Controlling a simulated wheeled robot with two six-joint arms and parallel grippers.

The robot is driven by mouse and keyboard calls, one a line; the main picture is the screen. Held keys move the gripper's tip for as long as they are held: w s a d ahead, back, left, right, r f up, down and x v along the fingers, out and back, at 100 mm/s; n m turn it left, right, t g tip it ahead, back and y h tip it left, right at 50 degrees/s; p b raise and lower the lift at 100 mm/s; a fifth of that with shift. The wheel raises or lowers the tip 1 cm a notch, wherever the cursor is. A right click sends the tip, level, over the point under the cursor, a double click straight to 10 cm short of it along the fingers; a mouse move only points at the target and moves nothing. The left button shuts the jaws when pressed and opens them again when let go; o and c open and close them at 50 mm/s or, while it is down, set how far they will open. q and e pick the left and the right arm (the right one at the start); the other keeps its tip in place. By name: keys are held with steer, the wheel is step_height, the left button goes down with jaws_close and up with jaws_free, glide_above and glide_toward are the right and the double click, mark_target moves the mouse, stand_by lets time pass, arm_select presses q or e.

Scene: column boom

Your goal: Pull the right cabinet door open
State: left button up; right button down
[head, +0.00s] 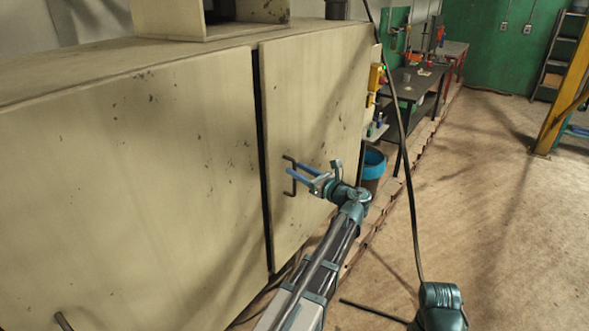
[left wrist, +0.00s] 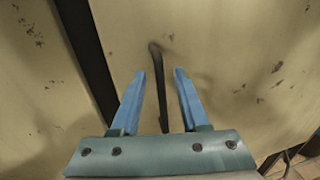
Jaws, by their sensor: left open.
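The right cabinet door (head: 315,110) is a cream, scuffed panel with a dark upright gap along its left edge. It also shows in the left wrist view (left wrist: 225,50). In the left wrist view the handle (left wrist: 162,85) runs between the two spread fingers (left wrist: 163,72), with space visible on both sides. My right gripper is not in view.
The left cabinet door (head: 120,190) is a wide cream panel with a dark handle (head: 62,320) low at the left. A blue-rimmed bin (head: 374,160) and a dark workbench (head: 415,82) stand beyond the cabinet. Floor (head: 480,190) on the right is mostly clear.

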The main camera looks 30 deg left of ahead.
arm_select(q)
steer(key=shift+x, duration=0.95)
jaws_close()
stand_by(0.8)
